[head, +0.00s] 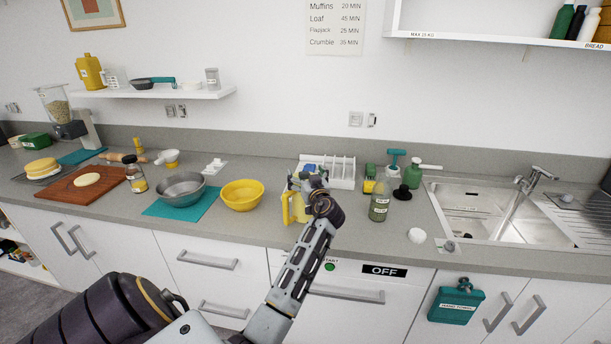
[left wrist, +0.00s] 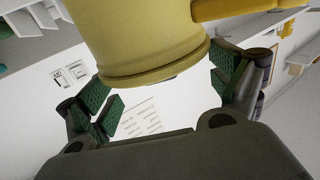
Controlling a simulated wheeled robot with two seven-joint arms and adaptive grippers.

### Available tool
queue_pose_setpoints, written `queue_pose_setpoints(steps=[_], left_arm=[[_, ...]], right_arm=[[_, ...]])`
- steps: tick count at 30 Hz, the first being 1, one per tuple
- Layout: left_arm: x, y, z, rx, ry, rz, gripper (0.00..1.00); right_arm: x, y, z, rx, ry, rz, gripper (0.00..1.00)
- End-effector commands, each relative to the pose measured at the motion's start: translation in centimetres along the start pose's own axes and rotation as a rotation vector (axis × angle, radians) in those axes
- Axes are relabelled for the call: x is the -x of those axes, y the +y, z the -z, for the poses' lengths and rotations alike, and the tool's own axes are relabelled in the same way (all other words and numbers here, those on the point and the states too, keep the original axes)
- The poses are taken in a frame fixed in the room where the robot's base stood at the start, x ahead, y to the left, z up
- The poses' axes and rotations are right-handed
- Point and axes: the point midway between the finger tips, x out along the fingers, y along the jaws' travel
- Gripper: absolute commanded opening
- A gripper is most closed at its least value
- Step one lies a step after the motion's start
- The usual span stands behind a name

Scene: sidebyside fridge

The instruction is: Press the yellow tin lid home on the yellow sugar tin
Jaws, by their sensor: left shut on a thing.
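A pale yellow, round-sided vessel, taken to be the yellow sugar tin (head: 301,210), stands on the counter at the middle of the head view. A golden bar beside it looks like a handle. In the left wrist view the tin (left wrist: 145,28) fills the top, upside down. Its banded rim, taken to be the yellow tin lid (left wrist: 155,70), lies between the green finger pads. My left gripper (head: 308,183) is over the tin's top, shut on this rim. Whether the lid sits fully down is not clear. My right gripper is out of view.
A yellow bowl (head: 242,194) and a grey bowl (head: 181,187) stand to the left. A white rack (head: 343,172) is behind.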

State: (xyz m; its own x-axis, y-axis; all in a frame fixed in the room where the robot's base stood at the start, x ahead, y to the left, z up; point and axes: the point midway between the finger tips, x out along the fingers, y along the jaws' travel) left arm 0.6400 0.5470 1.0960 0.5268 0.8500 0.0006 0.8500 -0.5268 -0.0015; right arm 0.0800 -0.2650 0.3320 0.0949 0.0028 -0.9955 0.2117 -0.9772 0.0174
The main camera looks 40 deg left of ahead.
Motion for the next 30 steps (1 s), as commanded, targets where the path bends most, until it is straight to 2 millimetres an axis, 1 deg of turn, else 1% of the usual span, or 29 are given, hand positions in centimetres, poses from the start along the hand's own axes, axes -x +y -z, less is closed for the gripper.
queue_pose_setpoints(steps=[6, 7, 8, 14, 16, 19, 22, 26, 30], left_arm=[[0.0, 0.0, -0.3, -0.001, -0.004, 0.0, 0.75], [0.0, 0.0, -0.3, -0.001, -0.004, 0.0, 0.96], [0.0, 0.0, -0.3, -0.001, -0.004, 0.0, 1.0], [0.0, 0.0, -0.3, -0.001, -0.003, 0.0, 1.0], [0.0, 0.0, -0.2, -0.001, -0.003, 0.0, 1.0], [0.0, 0.0, -0.2, -0.001, -0.003, 0.0, 1.0], [0.2, 0.0, -0.3, -0.001, -0.003, 0.0, 1.0], [0.9, 0.1, -0.3, -0.001, -0.003, -0.001, 1.0], [2.2, 0.1, -0.3, -0.001, -0.003, -0.002, 1.0]], right_arm=[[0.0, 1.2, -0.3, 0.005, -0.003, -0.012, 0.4], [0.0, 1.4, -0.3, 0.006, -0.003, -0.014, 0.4], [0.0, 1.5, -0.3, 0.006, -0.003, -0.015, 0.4], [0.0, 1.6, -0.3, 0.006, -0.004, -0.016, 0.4], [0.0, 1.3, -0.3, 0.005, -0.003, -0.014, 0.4], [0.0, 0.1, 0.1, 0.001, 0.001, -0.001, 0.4], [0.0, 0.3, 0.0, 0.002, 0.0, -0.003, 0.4], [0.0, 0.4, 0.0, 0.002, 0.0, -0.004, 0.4], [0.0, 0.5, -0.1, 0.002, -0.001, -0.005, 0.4]])
